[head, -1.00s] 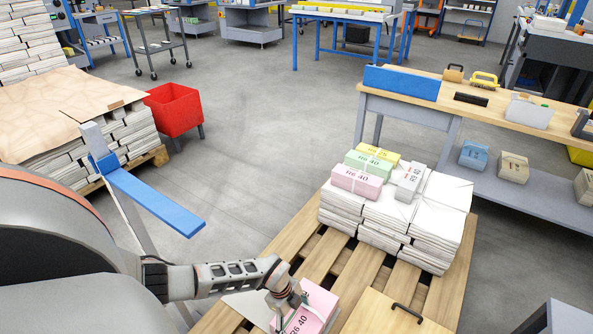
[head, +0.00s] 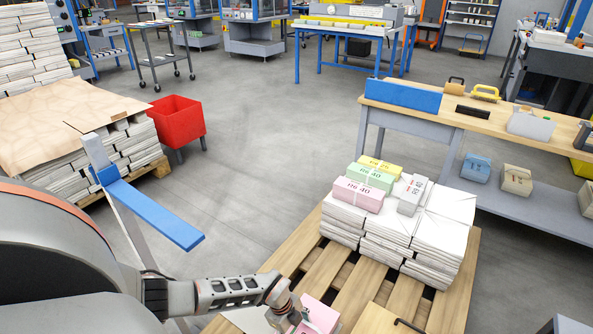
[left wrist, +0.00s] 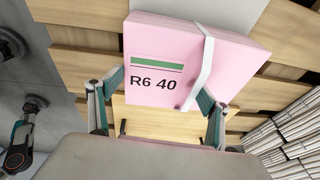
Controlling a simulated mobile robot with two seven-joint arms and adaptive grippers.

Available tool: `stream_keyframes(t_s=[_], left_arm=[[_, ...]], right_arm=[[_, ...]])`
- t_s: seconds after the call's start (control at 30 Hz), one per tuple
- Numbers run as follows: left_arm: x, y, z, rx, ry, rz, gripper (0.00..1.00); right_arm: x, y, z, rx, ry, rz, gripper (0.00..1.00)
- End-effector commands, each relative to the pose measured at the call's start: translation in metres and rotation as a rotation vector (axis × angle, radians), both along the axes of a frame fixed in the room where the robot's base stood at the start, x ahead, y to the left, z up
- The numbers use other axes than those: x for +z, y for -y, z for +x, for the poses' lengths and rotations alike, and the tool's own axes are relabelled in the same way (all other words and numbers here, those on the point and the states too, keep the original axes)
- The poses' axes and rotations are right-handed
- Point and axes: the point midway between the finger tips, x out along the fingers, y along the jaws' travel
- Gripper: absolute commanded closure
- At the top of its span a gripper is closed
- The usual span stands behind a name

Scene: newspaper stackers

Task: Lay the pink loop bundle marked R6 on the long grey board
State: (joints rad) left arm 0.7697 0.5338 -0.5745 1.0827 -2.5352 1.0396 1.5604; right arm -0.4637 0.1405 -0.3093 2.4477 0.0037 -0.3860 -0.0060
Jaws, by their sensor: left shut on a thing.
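The pink bundle marked R6 40 (left wrist: 170,60) has a white band around it and is in front of my left gripper (left wrist: 155,115), whose fingers are shut on it at its near side. In the head view the bundle (head: 318,317) is at the bottom edge, partly cut off, with my left gripper (head: 290,312) over its left part. A pale grey flat surface (head: 248,319) lies left of the bundle, and a pale grey strip (left wrist: 235,12) shows behind it in the wrist view. I cannot tell whether this is the long grey board. My right gripper is not in view.
A wooden pallet (head: 325,268) bears white paper stacks (head: 440,243), topped by another pink bundle (head: 357,195), a green one (head: 370,178) and others. A wooden lid with a handle (head: 375,322) is at front right. A blue bar (head: 160,213) stands out at left.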

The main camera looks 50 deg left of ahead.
Motion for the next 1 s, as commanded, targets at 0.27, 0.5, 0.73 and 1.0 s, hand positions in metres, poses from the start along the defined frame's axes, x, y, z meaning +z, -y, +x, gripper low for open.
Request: stream_keyframes(t_s=[0.27,0.5,0.73,1.0], left_arm=[[0.002,0.000,0.006,0.000,0.011,-0.002,0.03],[-0.001,0.000,0.002,0.000,0.004,0.000,0.03],[0.002,-0.002,-0.001,-0.001,-0.001,0.001,0.03],[0.039,-0.011,-0.004,-0.002,0.004,0.001,0.03]], right_arm=[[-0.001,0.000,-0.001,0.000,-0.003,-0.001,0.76],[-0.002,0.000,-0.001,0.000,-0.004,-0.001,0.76],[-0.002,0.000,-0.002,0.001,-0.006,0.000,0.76],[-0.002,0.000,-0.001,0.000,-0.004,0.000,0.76]])
